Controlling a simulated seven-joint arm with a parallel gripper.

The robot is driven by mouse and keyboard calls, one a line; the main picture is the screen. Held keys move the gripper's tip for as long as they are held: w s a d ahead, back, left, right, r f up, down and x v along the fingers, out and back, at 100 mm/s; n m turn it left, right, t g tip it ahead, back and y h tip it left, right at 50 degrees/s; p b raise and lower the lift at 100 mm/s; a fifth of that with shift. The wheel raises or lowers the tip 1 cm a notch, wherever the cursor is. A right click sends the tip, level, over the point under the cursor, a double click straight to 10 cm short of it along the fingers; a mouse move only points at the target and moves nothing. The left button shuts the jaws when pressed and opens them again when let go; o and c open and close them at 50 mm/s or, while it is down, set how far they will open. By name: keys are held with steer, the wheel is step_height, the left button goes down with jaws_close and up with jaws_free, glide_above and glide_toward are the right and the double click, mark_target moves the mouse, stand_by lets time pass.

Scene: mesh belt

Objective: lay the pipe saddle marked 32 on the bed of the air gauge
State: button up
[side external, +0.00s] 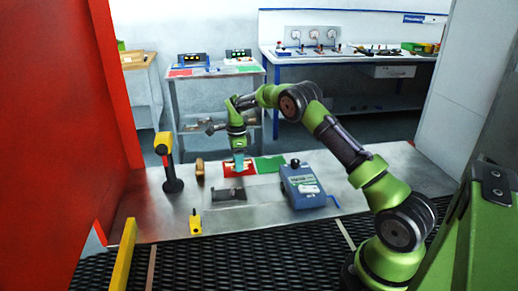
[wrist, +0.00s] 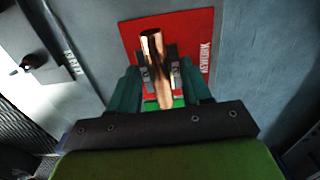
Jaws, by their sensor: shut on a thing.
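My gripper (wrist: 159,85) is shut on a copper-coloured, curved channel-like piece (wrist: 154,62), which looks like the pipe saddle; no mark 32 can be read on it. In the side view my gripper (side external: 238,171) is low over a red sheet (side external: 225,169), and the piece is too small to make out there. I cannot tell whether it touches the sheet. A blue instrument (side external: 303,187) with a black knob and a pale label stands to the right. Which of these is the air gauge is unclear.
A green sheet (side external: 270,164) adjoins the red one. A yellow-and-black device on a stand (side external: 171,170), a brown block (side external: 200,171) and a small yellow item (side external: 195,224) stand to the left. A black mesh belt (side external: 265,258) runs along the front.

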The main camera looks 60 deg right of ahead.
steer(key=r, duration=0.3)
steer(key=shift+s+a+r, duration=0.1)
steer(key=shift+s, duration=0.2)
steer(key=s+a, duration=0.1)
steer(key=s, duration=0.3)
steer(key=s+a, duration=0.2)
steer(key=s, duration=0.3)
steer(key=s+a+r, duration=0.1)
steer(key=s+a, duration=0.1)
steer(key=s, duration=0.2)
steer(key=shift+s+r, duration=0.1)
steer(key=shift+s, duration=0.2)
steer(key=shift+s+a+r, duration=0.1)
steer(key=shift+a+r, duration=0.1)
steer(key=shift+a, duration=0.05)
steer(key=s+a, duration=0.2)
steer(key=s, duration=0.2)
steer(key=s+a, duration=0.2)
steer(key=s, duration=0.3)
steer(key=s+a, duration=0.1)
steer(key=s, duration=0.4)
steer(key=shift+s+a, duration=0.25)
steer(key=shift+a, duration=0.15)
steer(key=shift+w+d+f, duration=0.15)
steer(key=shift+w+f, duration=0.05)
glide_above(261, 194)
steer(key=shift+s+f, duration=0.1)
steer(key=shift+f, duration=0.6)
steer(key=shift+d, duration=0.1)
steer(key=shift+f, duration=1.75)
